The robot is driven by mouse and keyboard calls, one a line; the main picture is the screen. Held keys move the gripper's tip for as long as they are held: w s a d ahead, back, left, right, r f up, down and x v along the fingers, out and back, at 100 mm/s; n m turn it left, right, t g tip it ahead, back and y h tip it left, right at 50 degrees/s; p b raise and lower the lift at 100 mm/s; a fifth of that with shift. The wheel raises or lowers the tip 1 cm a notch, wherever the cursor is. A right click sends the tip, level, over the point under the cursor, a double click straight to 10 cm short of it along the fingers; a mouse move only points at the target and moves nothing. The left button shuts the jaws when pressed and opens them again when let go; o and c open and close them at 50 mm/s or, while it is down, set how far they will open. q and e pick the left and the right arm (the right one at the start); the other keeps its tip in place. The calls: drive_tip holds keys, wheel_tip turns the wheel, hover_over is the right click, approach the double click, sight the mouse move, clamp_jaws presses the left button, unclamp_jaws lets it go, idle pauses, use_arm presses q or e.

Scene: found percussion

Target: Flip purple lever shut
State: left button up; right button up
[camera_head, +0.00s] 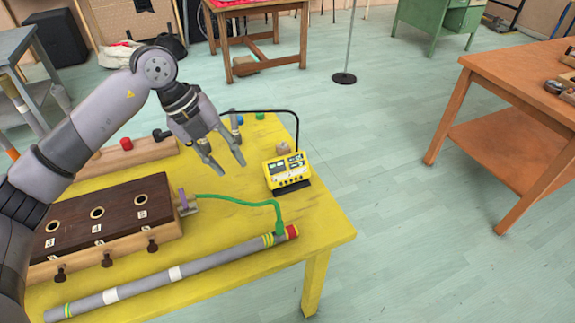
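The purple lever (182,197) is a small upright piece at the right end of a dark brown wooden box (125,205). It sits by a small fitting where a green hose (235,201) joins the box. Whether the lever is open or shut is too small to tell. My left gripper (231,170) is open and empty, with its fingers pointing down above the yellow table (325,229). In the picture it is up and to the right of the lever, apart from it. My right gripper is not in view.
A grey tube (190,269) with a red end lies along the table's front. A yellow device (287,171) stands to the right of my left gripper. A wooden block with a red knob (126,144) lies behind the box. An orange table (530,90) stands at right.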

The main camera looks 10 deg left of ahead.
use_arm(q)
drive_tip(key=s+d+r+m+h, duration=0.1)
drive_tip(key=d+h, duration=0.5)
drive_tip(key=d, duration=0.7)
drive_tip(key=shift+s+d+r+m, duration=0.15)
drive_tip(key=shift+s+r+m, duration=0.2)
drive_tip(key=shift+s+m, duration=0.35)
drive_tip(key=shift+c, duration=0.6)
